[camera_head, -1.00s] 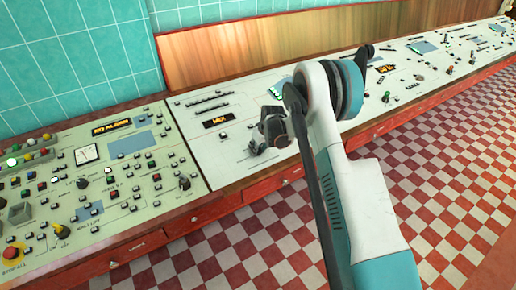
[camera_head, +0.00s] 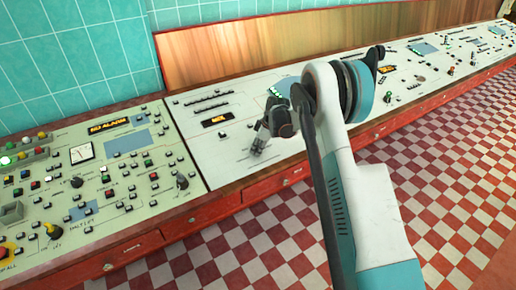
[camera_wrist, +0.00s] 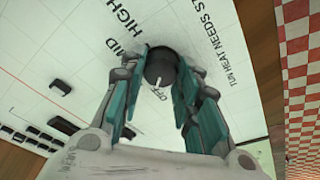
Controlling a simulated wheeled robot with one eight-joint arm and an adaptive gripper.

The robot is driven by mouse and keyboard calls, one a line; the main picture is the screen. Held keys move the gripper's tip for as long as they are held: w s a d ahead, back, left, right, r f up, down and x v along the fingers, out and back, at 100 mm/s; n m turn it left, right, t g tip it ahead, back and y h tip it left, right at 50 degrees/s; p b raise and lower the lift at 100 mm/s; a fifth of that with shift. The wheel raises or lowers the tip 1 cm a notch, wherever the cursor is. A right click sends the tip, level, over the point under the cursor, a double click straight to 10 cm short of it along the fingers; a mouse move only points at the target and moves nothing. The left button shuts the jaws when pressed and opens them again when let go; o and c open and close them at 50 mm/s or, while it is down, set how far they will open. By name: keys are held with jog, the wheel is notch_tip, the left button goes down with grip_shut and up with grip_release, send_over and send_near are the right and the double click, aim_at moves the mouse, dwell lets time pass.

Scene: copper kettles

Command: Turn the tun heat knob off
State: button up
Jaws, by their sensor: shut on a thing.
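The tun heat knob (camera_wrist: 160,68) is a round dark knob on the pale panel, seen in the wrist view. Its white pointer mark is on the side by the printed word OFF. The words MID and HIGH stand on the other side of it. My gripper (camera_wrist: 162,76) has its teal-sided fingers on either side of the knob and is shut on it. In the head view my gripper (camera_head: 258,147) is down at the panel's front part, and the knob is hidden there.
The pale panel (camera_head: 225,165) carries small black buttons and a lit display (camera_head: 216,120). A greener panel (camera_head: 120,180) with many knobs and buttons adjoins it on the left. Red drawers (camera_head: 215,207) run below the front edge. The checkered floor (camera_head: 440,180) is clear.

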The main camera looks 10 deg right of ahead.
jog(key=shift+n, duration=0.4)
jog(key=o, duration=1)
jog(key=shift+o, duration=0.2)
jog(key=v, duration=1.2)
jog(key=shift+r, duration=0.1)
